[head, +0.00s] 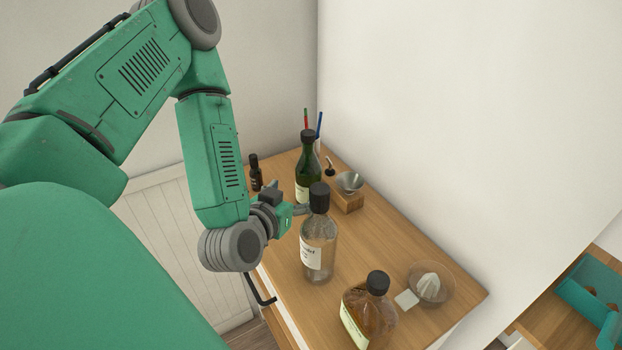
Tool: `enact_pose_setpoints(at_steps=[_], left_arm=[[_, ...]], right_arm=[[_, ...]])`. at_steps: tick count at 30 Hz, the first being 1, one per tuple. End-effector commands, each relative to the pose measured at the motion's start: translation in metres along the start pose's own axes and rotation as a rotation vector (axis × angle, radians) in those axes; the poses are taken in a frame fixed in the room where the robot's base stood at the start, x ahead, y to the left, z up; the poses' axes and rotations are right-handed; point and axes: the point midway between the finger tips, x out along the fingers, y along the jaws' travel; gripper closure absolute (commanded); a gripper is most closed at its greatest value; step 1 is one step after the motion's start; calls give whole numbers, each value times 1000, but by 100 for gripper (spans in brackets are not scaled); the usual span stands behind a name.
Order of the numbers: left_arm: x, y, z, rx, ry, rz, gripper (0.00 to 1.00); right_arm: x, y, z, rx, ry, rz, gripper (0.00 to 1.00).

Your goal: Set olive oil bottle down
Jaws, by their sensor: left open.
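A dark green bottle (309,173) with a black cap and pale label stands upright on the wooden counter (395,248); it looks most like the olive oil bottle. My left gripper (301,210) is open, low over the counter in front of the green bottle's base. One finger reaches right, behind the neck of a clear glass bottle (320,245) with a black cap. The clear bottle hides part of the fingers, so I cannot tell whether they touch either bottle. My right gripper is not in view.
A squat amber bottle (369,315), a glass citrus juicer (430,285) and a white block (406,299) stand nearer the front. A small dark bottle (256,173) and a metal cup on a wooden block (349,200) stand farther back. The wall borders the right side. Counter right of the clear bottle is free.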

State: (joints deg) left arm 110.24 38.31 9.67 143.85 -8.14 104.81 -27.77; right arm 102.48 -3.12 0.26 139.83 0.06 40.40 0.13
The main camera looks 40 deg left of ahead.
Motion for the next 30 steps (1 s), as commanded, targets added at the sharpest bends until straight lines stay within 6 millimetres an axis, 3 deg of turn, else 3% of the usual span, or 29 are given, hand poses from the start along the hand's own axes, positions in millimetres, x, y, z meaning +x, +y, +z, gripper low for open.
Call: enact_pose_setpoints(at_steps=[1, 4, 11, 21, 29, 30], left_arm=[[8, -1, 4, -4, 5, -1, 23], [22, -1, -1, -2, 2, -2, 23], [38, -1, -2, -2, 1, -1, 23], [81, -2, -6, 0, 1, -1, 23], [85, -3, -4, -2, 0, 1, 23], [85, -3, -4, -2, 0, 1, 31]], right_arm=[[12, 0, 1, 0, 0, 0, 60], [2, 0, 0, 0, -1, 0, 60], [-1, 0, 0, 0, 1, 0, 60], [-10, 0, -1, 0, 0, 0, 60], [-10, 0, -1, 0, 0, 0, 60], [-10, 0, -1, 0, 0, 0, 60]])
